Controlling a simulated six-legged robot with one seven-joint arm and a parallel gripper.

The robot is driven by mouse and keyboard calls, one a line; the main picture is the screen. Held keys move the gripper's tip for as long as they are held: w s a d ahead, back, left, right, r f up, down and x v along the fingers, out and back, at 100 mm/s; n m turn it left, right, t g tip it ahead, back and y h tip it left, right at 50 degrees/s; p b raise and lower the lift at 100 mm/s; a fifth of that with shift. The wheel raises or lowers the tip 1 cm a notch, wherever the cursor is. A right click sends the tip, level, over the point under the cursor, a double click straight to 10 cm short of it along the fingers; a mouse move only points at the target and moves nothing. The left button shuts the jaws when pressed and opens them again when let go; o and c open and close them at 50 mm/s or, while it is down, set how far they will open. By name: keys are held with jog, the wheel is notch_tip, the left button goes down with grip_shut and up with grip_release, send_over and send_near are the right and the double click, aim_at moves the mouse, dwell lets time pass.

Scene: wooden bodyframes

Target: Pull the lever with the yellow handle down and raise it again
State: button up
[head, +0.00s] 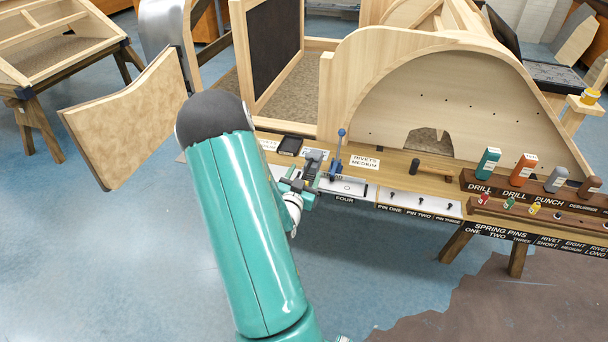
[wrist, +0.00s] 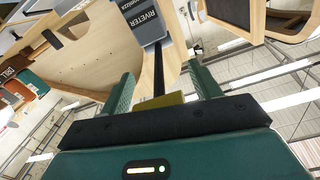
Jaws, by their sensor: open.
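My gripper (head: 298,185) is at the front edge of the workbench, beside a small dark tool. In the wrist view my gripper (wrist: 160,70) is open, with one green finger on each side of a thin black rod. A yellow handle (wrist: 174,98) shows low between the fingers, near the gripper's dark base, at the rod's lower end. The rod leads up to a grey block labelled RIVETER (wrist: 150,22). I cannot tell whether the fingers touch the handle. The yellow handle does not show clearly in the head view.
A blue-knobbed lever (head: 338,150) stands just right of my gripper. The arched wooden frame (head: 460,100) rises behind. Drill and punch holders (head: 525,180) line the bench's right side. A yellow-topped item (head: 590,97) is at far right.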

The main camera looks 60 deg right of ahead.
aim_at(306, 170)
jog(key=shift+s, duration=0.1)
jog(key=c, duration=1.4)
jog(key=shift+o, duration=0.2)
jog(key=shift+r, duration=0.1)
jog(key=shift+d+r+g+y, duration=0.15)
jog(key=shift+d+r+y, duration=0.05)
jog(key=shift+r+y, duration=0.55)
jog(key=shift+d+r+g+y, duration=0.15)
jog(key=shift+r+y, duration=0.6)
jog(key=r+y, duration=0.1)
jog(key=d+y, duration=0.1)
jog(key=r+y, duration=0.1)
jog(key=shift+w+d+r, duration=0.3)
jog(key=shift+r, duration=0.05)
jog(key=shift+w+d+r, duration=0.15)
jog(key=shift+d+r, duration=0.85)
jog(key=shift+d, duration=0.15)
jog(key=shift+w+d+r, duration=0.1)
jog(key=shift+d+r, duration=0.15)
jog(key=shift+d, duration=0.3)
jog(key=shift+d+r, duration=0.25)
jog(key=shift+d, duration=0.25)
jog(key=shift+a+f, duration=0.15)
jog(key=shift+f, duration=0.15)
